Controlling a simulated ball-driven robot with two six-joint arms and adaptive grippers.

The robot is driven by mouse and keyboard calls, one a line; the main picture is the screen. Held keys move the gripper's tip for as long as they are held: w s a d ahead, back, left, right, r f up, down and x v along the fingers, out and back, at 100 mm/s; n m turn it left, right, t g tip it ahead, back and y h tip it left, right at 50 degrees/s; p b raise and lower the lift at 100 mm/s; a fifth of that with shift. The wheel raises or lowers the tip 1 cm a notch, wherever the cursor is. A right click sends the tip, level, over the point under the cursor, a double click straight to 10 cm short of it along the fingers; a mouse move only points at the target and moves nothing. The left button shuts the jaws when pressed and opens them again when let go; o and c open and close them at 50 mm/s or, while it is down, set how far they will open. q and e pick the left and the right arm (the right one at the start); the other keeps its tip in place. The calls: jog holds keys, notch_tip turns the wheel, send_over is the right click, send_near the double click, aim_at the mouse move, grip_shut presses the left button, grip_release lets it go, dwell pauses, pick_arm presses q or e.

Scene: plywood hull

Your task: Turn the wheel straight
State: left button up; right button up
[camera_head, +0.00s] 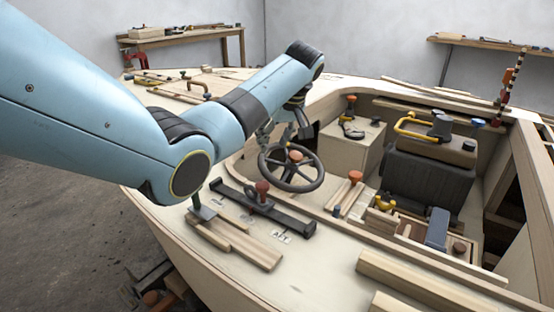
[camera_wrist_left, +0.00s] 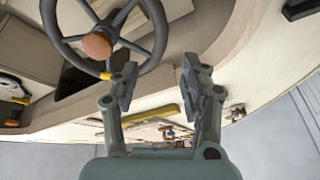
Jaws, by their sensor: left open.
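The dark grey steering wheel (camera_head: 316,183) with an orange-brown hub stands on the plywood hull, right of centre in the head view. In the left wrist view the wheel (camera_wrist_left: 156,46) fills the upper left, cut by the frame's top edge, with a small yellow mark on its lower rim. My left gripper (camera_head: 283,131) hangs over the far edge of the wheel. In the left wrist view the gripper (camera_wrist_left: 158,68) is open and empty, its fingers apart beside the rim. I cannot tell whether a finger touches the rim. My right gripper is not in view.
A dark lever bar with a red-brown knob (camera_head: 262,188) lies close to the wheel's near left. A plywood box (camera_head: 352,152) and a dark seat (camera_head: 428,178) stand to the right. Loose wood strips (camera_head: 234,240) lie on the near deck.

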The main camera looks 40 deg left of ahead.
aim_at(264, 166)
pick_arm(q)
jog(key=b+x, duration=0.1)
jog(key=x, duration=0.4)
jog(key=shift+s+f, duration=0.2)
jog(key=shift+f, duration=0.05)
jog(key=b+x, duration=0.1)
jog(key=x, duration=0.3)
jog(key=shift+w+a+f+b, duration=0.1)
jog(key=shift+f+b, duration=0.25)
jog(key=shift+b, duration=0.05)
jog(key=shift+a+f, duration=0.1)
jog(key=shift+f, duration=0.1)
jog(key=c, duration=0.4)
grip_shut()
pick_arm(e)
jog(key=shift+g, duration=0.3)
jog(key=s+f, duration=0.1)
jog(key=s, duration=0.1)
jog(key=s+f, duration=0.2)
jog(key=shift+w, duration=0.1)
